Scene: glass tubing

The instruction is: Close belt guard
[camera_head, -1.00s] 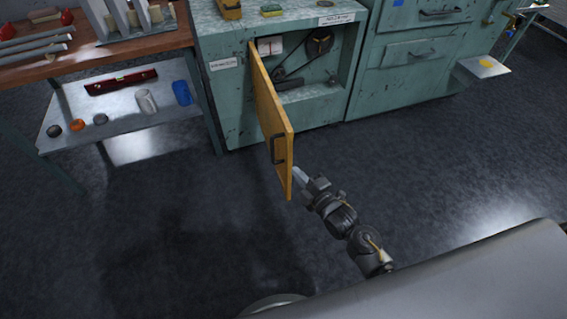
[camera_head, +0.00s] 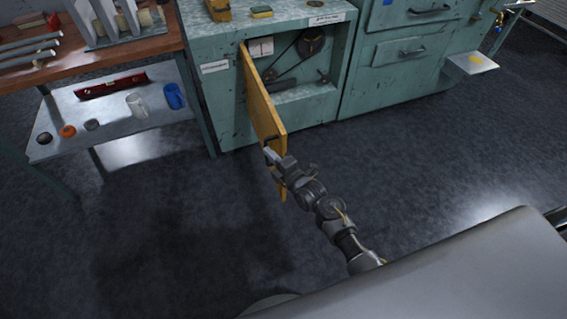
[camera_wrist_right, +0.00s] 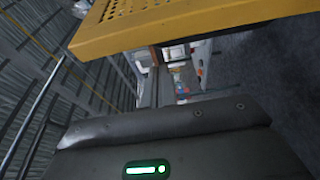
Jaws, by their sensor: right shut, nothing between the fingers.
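The belt guard is a yellow door (camera_head: 262,100) hinged at the left side of a green cabinet opening. It stands wide open, its free edge toward me. Its dark handle (camera_head: 270,139) shows just above my gripper. My right gripper (camera_head: 268,153) is shut and empty, at the lower free end of the door and covering part of it. I cannot tell whether it touches the door. In the right wrist view the yellow perforated panel (camera_wrist_right: 190,22) crosses the top, close to the gripper. My left gripper is not in view.
The cabinet opening shows a belt and pulley (camera_head: 311,42). A workbench (camera_head: 105,52) with a lower shelf (camera_head: 60,112) holding several items stands at the left. A green drawer cabinet (camera_head: 395,75) stands at the right. The dark floor (camera_head: 420,170) around the door is clear.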

